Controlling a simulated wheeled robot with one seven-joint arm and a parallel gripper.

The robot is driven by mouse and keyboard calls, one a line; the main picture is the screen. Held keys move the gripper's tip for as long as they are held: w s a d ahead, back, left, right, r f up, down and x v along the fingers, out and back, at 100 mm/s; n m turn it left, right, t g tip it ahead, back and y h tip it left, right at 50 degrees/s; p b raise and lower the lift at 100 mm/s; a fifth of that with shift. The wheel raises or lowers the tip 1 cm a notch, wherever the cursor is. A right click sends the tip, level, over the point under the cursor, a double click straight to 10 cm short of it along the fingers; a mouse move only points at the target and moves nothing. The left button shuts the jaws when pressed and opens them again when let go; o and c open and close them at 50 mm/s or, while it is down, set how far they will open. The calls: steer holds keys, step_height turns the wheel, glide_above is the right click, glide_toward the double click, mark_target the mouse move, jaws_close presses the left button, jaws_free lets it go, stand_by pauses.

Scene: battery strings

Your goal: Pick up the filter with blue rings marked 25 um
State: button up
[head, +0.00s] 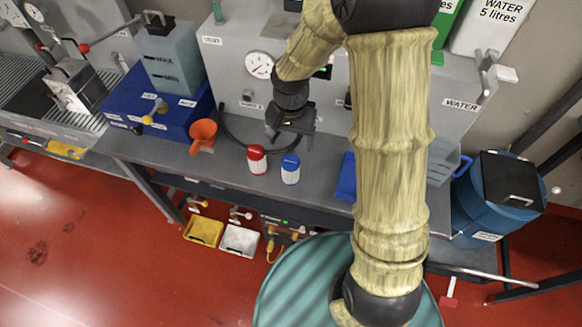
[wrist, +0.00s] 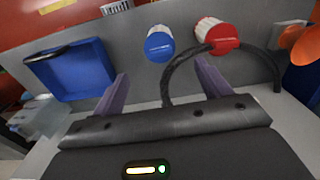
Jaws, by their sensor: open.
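The filter with blue rings (head: 290,170) stands upright on the grey bench, its blue end up and a white body below. It also shows in the wrist view (wrist: 159,45), ahead of my fingers and roughly between them. Its marking cannot be read. A similar filter with red rings (head: 257,160) stands just left of it in the head view, and right of it in the wrist view (wrist: 217,36). My gripper (head: 289,140) is open and empty above the bench, behind the filters. Its two purple fingers (wrist: 161,75) show in the wrist view, apart from both filters.
A black hose (head: 228,132) curves over the bench near the red filter. An orange funnel (head: 202,134) stands to the left. A blue tray (head: 346,177) lies to the right, partly behind my arm. The bench's front edge is close to the filters.

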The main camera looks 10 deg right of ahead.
mark_target(291, 157)
step_height(291, 157, down, 4)
steer(key=shift+s+a+f+p, duration=0.1)
steer(key=shift+p, duration=0.2)
steer(key=shift+f, duration=0.55)
steer(key=shift+f+p, duration=0.4)
steer(key=shift+f, duration=0.15)
steer(key=shift+f+p, duration=0.6)
steer(key=shift+f, duration=1.45)
steer(key=c, duration=1.4)
